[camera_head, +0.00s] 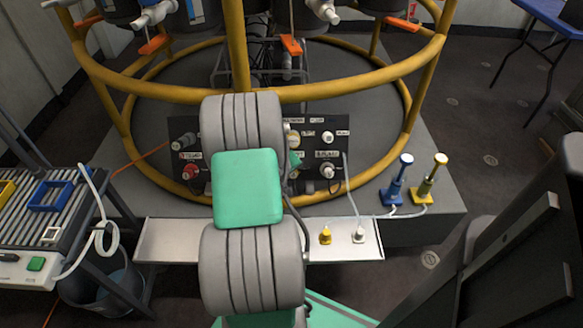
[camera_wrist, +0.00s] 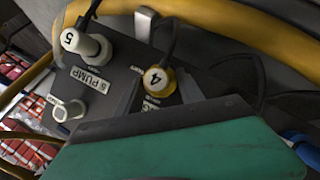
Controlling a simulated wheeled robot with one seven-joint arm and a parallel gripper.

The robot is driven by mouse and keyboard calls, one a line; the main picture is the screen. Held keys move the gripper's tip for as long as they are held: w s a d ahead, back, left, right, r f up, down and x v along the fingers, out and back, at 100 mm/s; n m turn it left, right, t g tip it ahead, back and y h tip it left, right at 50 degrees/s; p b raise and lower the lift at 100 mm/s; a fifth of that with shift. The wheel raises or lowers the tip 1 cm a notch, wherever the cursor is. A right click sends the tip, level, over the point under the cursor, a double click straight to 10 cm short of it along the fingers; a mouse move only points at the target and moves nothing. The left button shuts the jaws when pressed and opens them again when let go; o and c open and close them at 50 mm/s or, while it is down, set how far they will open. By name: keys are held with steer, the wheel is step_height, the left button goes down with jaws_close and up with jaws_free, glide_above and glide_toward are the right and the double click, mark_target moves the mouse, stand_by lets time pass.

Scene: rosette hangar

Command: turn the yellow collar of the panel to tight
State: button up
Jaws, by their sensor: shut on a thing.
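The dark panel (camera_head: 270,128) stands inside the yellow ring frame in the head view, partly hidden behind my arm. In the wrist view the panel (camera_wrist: 125,65) carries a white-capped fitting marked 4 with a yellow collar (camera_wrist: 170,84) around it. My gripper (camera_wrist: 158,88) has its two grey fingers on either side of this collar and is shut on it. A dark cable leaves the top of the fitting. The panel label under the collar is mostly hidden by my gripper. In the head view my fingertips are hidden by the arm.
A fitting marked 5 (camera_wrist: 88,45) and a plain white knob (camera_wrist: 68,110) sit beside the collar. A shelf (camera_head: 170,240) below the panel holds a yellow plug (camera_head: 325,236) and a white plug (camera_head: 359,235). Blue (camera_head: 398,180) and yellow (camera_head: 430,178) stands are at right.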

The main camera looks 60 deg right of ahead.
steer(key=shift+a+m, duration=0.1)
steer(key=shift+m, duration=0.2)
stand_by(0.4)
steer(key=o, duration=1.4)
steer(key=p+v, duration=0.3)
steer(key=v, duration=0.4)
steer(key=shift+s+a+r, duration=0.1)
steer(key=shift+s+r, duration=0.05)
steer(key=shift+r, duration=0.2)
